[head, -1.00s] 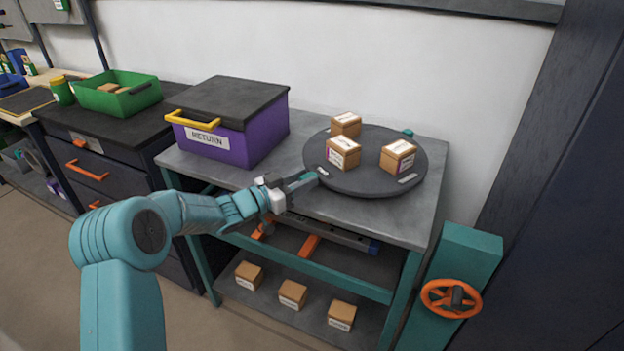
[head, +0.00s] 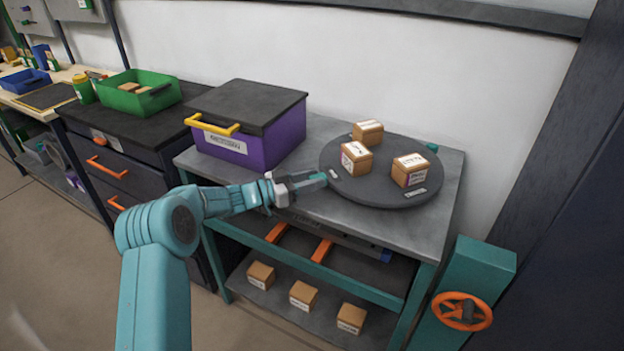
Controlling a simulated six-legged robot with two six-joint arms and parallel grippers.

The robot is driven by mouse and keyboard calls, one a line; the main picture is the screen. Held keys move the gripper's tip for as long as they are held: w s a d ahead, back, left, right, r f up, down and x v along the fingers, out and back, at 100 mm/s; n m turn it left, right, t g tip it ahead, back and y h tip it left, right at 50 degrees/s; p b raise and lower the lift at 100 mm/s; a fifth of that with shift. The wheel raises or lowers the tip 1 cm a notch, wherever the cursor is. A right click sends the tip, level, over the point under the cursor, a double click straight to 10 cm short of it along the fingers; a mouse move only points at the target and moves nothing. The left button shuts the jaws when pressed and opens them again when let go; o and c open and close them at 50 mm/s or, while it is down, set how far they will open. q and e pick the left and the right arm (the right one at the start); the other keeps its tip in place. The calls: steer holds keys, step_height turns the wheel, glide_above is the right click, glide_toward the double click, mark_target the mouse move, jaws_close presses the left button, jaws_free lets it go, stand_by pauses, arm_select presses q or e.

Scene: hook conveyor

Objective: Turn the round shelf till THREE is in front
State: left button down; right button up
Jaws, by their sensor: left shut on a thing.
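The round shelf (head: 375,194) is a dark grey disc on the grey table, with three brown boxes on it: one at the back (head: 368,131), one at the left (head: 356,158) and one at the right (head: 410,170). Their label writing is too small to read. Small pale tags lie near the rim, one at the left (head: 334,174) and one at the front right (head: 416,192). My left gripper (head: 316,181) is shut on a teal knob (head: 319,177) at the shelf's left edge. Another teal knob (head: 432,147) shows at the back right. My right gripper is not in view.
A purple bin (head: 278,148) with a dark lid and yellow handle stands left of the shelf. A green tray (head: 160,98) is farther left. Several brown boxes, one here (head: 303,293), sit below. An orange handwheel (head: 462,311) is on a teal post at right.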

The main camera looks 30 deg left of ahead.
arm_select(q)
steer(key=shift+r, duration=0.2)
steer(key=c, duration=0.8)
jaws_free()
steer(key=shift+d, duration=0.15)
steer(key=shift+f, duration=0.1)
steer(key=shift+s+a, duration=0.2)
steer(key=shift+a, duration=0.1)
steer(key=b+v, duration=0.1)
steer(key=v, duration=1.4)
steer(key=shift+s, duration=0.4)
steer(key=shift+a, duration=0.15)
